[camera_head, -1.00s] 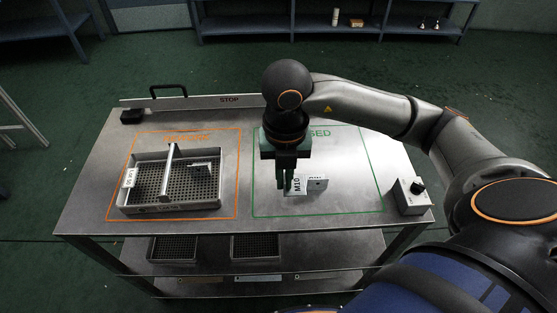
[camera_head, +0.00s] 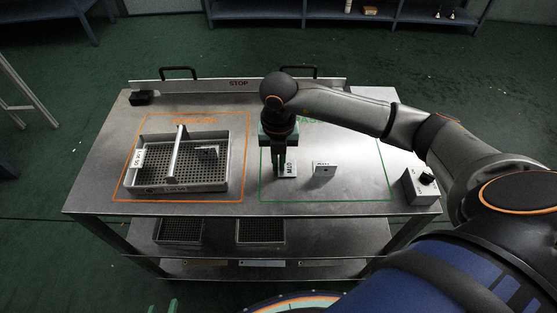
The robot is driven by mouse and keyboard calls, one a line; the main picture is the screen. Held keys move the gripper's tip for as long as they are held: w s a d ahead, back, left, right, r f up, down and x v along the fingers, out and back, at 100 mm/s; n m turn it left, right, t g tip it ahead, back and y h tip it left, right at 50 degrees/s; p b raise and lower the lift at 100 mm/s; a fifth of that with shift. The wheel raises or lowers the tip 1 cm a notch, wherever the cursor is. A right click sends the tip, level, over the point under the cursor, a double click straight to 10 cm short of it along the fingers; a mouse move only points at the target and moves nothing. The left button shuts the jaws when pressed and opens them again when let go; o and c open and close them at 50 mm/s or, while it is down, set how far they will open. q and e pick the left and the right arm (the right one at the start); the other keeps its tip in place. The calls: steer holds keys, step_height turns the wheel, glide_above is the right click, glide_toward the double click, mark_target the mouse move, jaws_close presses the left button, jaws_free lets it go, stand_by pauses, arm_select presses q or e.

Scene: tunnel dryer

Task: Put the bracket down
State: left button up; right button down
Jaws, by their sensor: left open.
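My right gripper (camera_head: 285,172) points down over the green-outlined area on the cart top. It appears shut on a small pale metal bracket (camera_head: 291,170) marked M10, which is partly hidden by the fingers. The bracket is at or just above the cart top; I cannot tell whether it touches. A second pale bracket (camera_head: 325,169) stands apart to its right inside the green outline. My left gripper (camera_head: 162,306) shows only as two separated green fingertips at the bottom edge, open and empty, in front of the cart.
A perforated tray (camera_head: 176,187) with a raised handle bar and another bracket (camera_head: 207,152) stands in the orange-outlined area. A control box (camera_head: 420,186) with a black knob sits at the right edge. A black object (camera_head: 141,98) lies at the back left. The green area's right part is clear.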

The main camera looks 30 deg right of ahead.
steer(key=shift+f, duration=0.2)
steer(key=c, duration=1)
jaws_free()
steer(key=shift+c, duration=0.2)
steer(key=shift+r, duration=0.1)
step_height(320, 180, up, 12)
steer(key=shift+r+p, duration=0.15)
steer(key=shift+p, duration=0.2)
